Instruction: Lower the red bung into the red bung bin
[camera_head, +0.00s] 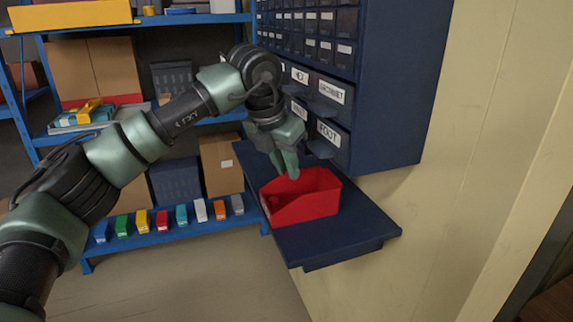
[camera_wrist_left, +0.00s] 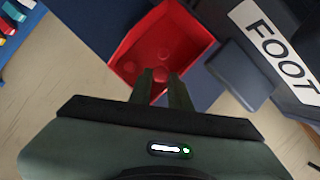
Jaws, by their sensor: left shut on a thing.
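The red bung bin (camera_head: 318,203) is an open red box on the dark blue shelf below the drawer cabinet. Faint round red shapes show on the bin floor. The red on red makes the bung's exact height hard to tell. In the head view the fingers hide the held bung. My right gripper is not in view.
The blue shelf (camera_head: 345,240) is bare in front and to the right of the bin. The drawer cabinet (camera_head: 400,90) with labelled drawers rises close behind the gripper. A blue rack (camera_head: 175,238) with small coloured bins stands to the left.

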